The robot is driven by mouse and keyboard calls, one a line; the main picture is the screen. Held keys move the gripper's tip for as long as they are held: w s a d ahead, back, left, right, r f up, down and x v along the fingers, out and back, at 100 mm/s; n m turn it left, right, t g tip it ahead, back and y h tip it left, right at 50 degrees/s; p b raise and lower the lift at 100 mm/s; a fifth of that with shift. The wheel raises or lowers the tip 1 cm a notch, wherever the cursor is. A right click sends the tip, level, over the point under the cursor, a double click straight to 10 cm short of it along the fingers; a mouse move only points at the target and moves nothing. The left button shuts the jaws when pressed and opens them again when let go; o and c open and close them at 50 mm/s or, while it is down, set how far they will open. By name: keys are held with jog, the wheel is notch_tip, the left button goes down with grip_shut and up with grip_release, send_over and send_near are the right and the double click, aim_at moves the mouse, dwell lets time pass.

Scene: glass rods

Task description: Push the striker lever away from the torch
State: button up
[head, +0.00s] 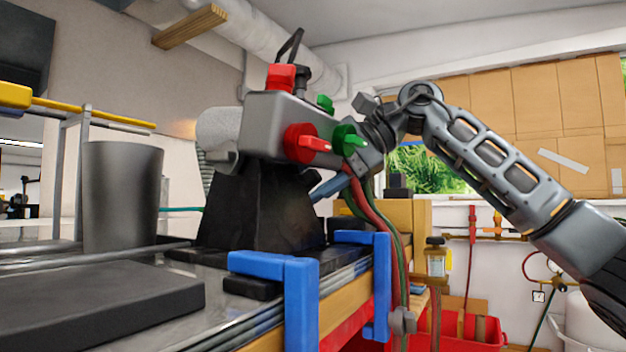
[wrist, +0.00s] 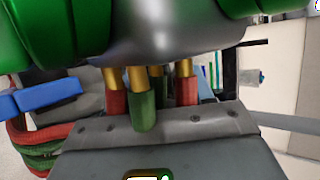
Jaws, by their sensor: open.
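The torch (head: 268,125) is a grey body on a black stand, with red and green knobs. A thin black lever (head: 291,44) sticks up on top of it; it looks like the striker lever, but I cannot be sure. My gripper (head: 366,158) is at the torch's right end, beside and partly behind a green knob (head: 350,140). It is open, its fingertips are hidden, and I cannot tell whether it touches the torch. The wrist view shows green knobs (wrist: 62,32) close up, the torch's grey underside (wrist: 160,35) and brass fittings with red and green hose ends (wrist: 142,110).
Red and green hoses (head: 375,215) hang from the torch past the bench edge. Blue clamps (head: 300,290) grip that edge. A grey cup (head: 122,195) and a dark slab (head: 100,302) are at left. A red bin (head: 465,330) stands below, right.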

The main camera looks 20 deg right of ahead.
jog(key=shift+c, duration=0.2)
grip_shut()
dwell(0.3)
jog(key=p, duration=0.1)
jog(key=r+p, duration=0.1)
jog(key=h+p, duration=0.1)
jog(key=p, duration=0.1)
jog(key=shift+w+a+r+g, duration=0.25)
jog(key=shift+w+r+g, duration=0.1)
jog(key=shift+g, duration=0.05)
jog(key=g+p, duration=0.1)
jog(key=p, duration=0.2)
jog(key=shift+w+a+r+m+h, duration=0.25)
jog(key=shift+w+r+m+h, duration=0.05)
jog(key=shift+w+r, duration=0.1)
jog(key=shift+w+a+f+p, duration=0.1)
jog(key=shift+p, duration=0.55)
jog(key=shift+h, duration=0.3)
